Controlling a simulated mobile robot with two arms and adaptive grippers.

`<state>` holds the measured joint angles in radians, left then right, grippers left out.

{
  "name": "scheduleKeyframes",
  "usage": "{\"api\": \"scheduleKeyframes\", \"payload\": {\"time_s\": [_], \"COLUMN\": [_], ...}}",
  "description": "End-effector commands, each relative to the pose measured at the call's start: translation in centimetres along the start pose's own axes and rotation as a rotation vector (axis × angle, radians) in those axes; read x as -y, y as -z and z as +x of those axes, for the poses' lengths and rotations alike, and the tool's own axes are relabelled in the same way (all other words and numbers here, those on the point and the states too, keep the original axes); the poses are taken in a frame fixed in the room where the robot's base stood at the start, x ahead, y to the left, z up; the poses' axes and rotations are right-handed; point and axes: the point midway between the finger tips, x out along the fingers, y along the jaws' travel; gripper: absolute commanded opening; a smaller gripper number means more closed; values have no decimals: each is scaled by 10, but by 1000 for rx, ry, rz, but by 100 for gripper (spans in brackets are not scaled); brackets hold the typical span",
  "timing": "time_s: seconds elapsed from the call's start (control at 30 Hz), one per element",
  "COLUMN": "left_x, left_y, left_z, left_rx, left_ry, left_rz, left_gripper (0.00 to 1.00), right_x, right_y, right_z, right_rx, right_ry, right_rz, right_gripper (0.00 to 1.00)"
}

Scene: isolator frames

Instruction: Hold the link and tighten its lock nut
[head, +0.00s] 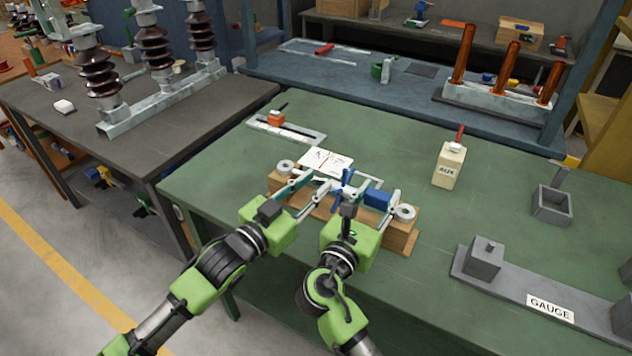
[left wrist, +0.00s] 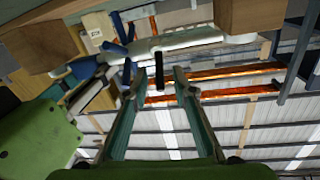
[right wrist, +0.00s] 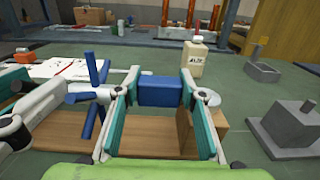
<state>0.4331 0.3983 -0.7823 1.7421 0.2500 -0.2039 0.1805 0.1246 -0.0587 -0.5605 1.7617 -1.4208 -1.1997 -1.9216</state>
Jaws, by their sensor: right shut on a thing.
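The link lies across a wooden stand (head: 400,235), with a pale ring end (head: 405,212) at the right and another at the left. A blue block (head: 377,201) sits towards its right side. A blue cross-shaped handle, which looks like the lock nut (right wrist: 96,98), stands left of the block. My right gripper (right wrist: 160,85) is shut on the blue block, one finger on each side. My left gripper (head: 308,192) is left of the handle, near the link. In the left wrist view its fingers (left wrist: 160,85) are apart, just below the white rod; a black stub shows between them.
A white sheet (head: 326,161) lies behind the stand. A labelled cream bottle (head: 448,166), an open grey box (head: 552,205) and a grey gauge bar (head: 510,280) stand to the right. The green table (head: 230,185) is clear at its left.

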Motion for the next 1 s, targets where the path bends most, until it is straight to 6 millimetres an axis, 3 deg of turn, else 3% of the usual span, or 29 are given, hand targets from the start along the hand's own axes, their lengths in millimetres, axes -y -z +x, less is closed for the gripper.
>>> {"api": "scheduleKeyframes", "payload": {"time_s": [0.13,0.43,0.53,1.0], "left_x": [0,0,0,1], "left_y": [0,0,0,4], "left_z": [10,12,12,15], "left_rx": [0,0,0,47], "left_ry": [0,0,0,-9], "left_rz": [0,0,0,-6], "left_gripper": [25,25,0,0], "right_x": [0,0,0,0], "right_y": [1,1,1,1], "right_z": [0,0,0,0], "right_rx": [-2,-2,-2,-2], "right_ry": [-1,-1,-1,0], "right_rz": [-1,0,0,0], "right_gripper": [0,0,0,0]}}
